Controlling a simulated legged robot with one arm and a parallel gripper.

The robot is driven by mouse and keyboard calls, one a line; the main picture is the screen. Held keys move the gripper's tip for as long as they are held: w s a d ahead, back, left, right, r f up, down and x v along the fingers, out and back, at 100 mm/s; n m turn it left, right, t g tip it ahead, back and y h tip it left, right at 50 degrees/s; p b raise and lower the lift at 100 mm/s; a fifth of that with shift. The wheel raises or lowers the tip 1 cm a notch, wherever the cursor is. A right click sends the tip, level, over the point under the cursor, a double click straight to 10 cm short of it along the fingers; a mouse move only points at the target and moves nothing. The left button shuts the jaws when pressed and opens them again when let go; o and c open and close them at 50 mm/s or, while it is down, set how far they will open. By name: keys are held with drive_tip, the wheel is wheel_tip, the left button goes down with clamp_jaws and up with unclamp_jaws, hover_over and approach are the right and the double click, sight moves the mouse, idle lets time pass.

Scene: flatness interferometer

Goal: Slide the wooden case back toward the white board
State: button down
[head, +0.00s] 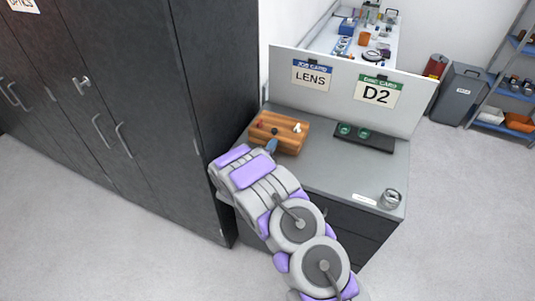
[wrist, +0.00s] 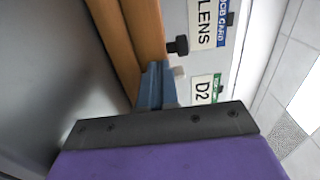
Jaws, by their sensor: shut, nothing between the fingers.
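The wooden case (head: 288,145) is an orange-brown slatted block near the left end of the grey bench top, with small dark, red and white pieces on it. In the wrist view its wooden side (wrist: 148,35) fills the upper middle. The white board (head: 345,93) stands upright along the bench's back edge, behind the case. My gripper (head: 271,146) is at the case's front side. Its blue-grey fingers (wrist: 156,88) are shut and empty, close against the wood; I cannot tell if they touch. The case's front left part is partly hidden by my arm.
A dark tray (head: 378,146) with green round pieces lies right of the case. A metal can (head: 390,199) and a white label (head: 364,198) are at the front right. Tall dark cabinets (head: 216,80) stand close on the left. The bench middle is clear.

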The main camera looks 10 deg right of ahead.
sight(284, 126)
drive_tip(key=x, duration=1.2)
drive_tip(key=shift+s+d, duration=0.1)
drive_tip(key=shift+s, duration=0.05)
drive_tip(key=shift+s+f, duration=0.1)
